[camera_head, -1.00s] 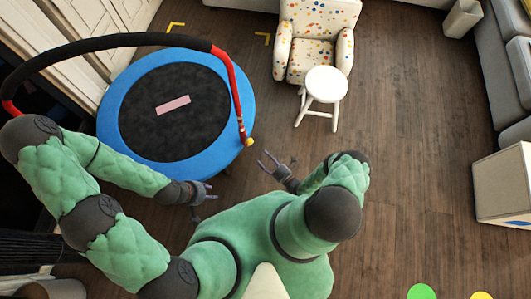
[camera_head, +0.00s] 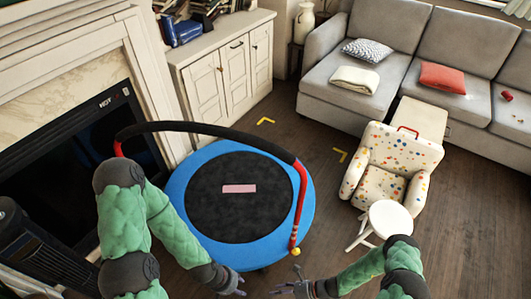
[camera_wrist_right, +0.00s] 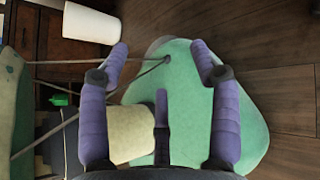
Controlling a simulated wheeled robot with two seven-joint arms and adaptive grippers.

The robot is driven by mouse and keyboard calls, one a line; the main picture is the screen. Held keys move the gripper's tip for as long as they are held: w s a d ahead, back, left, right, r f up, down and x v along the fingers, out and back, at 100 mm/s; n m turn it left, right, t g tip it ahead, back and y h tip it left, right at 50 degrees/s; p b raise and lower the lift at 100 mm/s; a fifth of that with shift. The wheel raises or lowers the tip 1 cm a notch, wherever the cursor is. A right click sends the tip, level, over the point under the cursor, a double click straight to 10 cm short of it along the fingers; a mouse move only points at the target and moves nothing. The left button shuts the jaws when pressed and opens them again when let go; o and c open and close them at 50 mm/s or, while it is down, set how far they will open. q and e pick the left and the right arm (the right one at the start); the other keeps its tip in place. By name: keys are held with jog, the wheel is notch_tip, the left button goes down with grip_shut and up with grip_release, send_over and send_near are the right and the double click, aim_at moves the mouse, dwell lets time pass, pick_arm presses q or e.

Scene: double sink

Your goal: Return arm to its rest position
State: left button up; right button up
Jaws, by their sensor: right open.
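My left gripper (camera_head: 236,286) is at the bottom of the head view, in front of the blue-rimmed trampoline. Its small fingers look spread and nothing shows between them. My right gripper (camera_head: 292,287) is at the bottom edge, to the right of the left one, and partly cut off. In the right wrist view its purple fingers (camera_wrist_right: 160,62) are wide apart and empty, above my own green body. Both arms are bent, with the forearms low in the head view.
The trampoline (camera_head: 304,222) with its black handlebar stands ahead. A white stool (camera_head: 389,218) and a spotted armchair (camera_head: 402,152) are to the right. A fireplace (camera_head: 60,150) is at left, a white cabinet (camera_head: 225,70) and grey sofa (camera_head: 330,45) behind. Some wooden floor is clear.

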jog(key=s+d+r+n+g+h+p, duration=0.1)
jog(key=s+d+r+n+g+h, duration=0.15)
jog(key=r+n, duration=0.3)
jog(key=s+d+r+n+g+h+p, duration=0.1)
jog(key=s+d+r+n+h, duration=0.1)
jog(key=r+n+h, duration=0.3)
notch_tip(320, 180, up, 11)
jog(key=w+n+t+h+p, duration=0.1)
jog(key=w+n+t, duration=0.1)
jog(key=n, duration=0.8)
jog(key=shift+w+a+t+p, duration=0.2)
jog(key=shift+w+t+p, duration=0.15)
jog(key=shift+t, duration=0.5)
jog(key=shift+r, duration=0.1)
jog(key=shift+w, duration=0.15)
jog(key=shift+a, duration=0.1)
